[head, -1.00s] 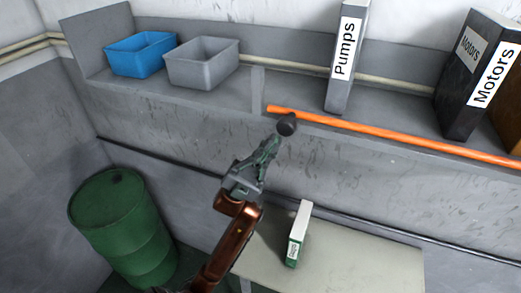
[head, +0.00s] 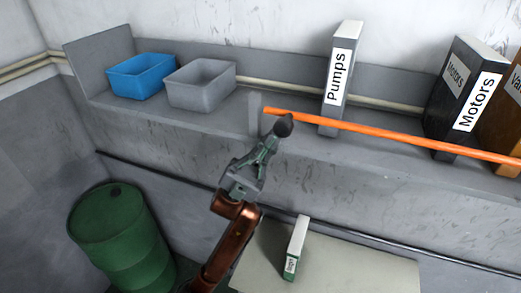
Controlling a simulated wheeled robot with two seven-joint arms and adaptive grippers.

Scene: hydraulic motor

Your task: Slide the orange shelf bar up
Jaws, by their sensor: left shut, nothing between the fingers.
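The orange shelf bar (head: 400,137) runs along the front of the grey wall shelf (head: 195,118), from a short upright post near the middle to the right edge of the head view. It sits above the shelf's front edge and crosses in front of the lower parts of the binders. My left gripper (head: 284,125) is shut with nothing between its fingers. Its dark tip is at the underside of the bar, near the bar's left end; it appears to touch, but exact contact is hard to tell. My right gripper is not in view.
A "Pumps" binder (head: 340,75), a "Motors" binder (head: 462,100) and a brown binder (head: 503,120) stand behind the bar. A blue bin (head: 141,79) and a grey bin (head: 201,92) are on the shelf at left.

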